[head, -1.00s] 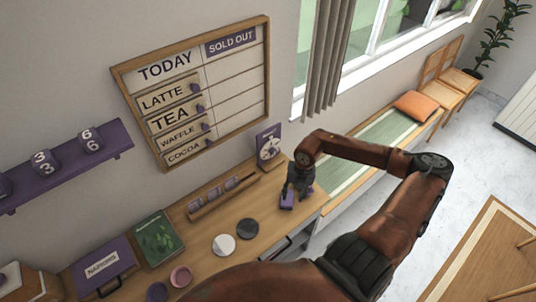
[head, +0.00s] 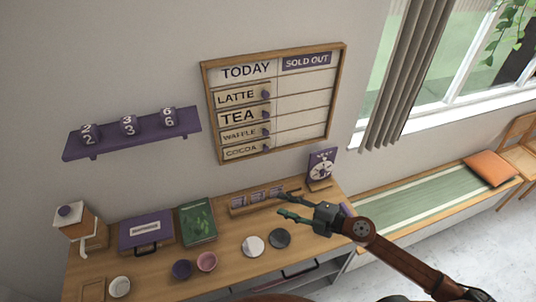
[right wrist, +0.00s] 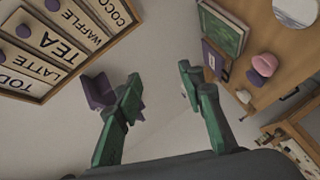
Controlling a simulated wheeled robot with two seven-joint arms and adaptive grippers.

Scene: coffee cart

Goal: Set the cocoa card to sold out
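The menu board (head: 342,95) hangs on the wall with a TODAY column and a SOLD OUT column. The cocoa card (head: 241,152) is in the bottom row under TODAY, with a small purple knob at its right end. The bottom SOLD OUT space (head: 300,133) is bare. The cocoa card also shows at the top of the right wrist view (right wrist: 117,12). My right gripper (head: 287,204) is open and empty, over the counter, below and right of the card. Its open fingers show in the right wrist view (right wrist: 160,80). My left gripper is not in view.
Latte, tea and waffle cards (head: 238,133) sit above cocoa. A purple shelf (head: 105,143) with number blocks is left of the board. A purple dial sign (head: 321,166) and a wooden rack (head: 240,211) stand on the counter below. The wall before the board is clear.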

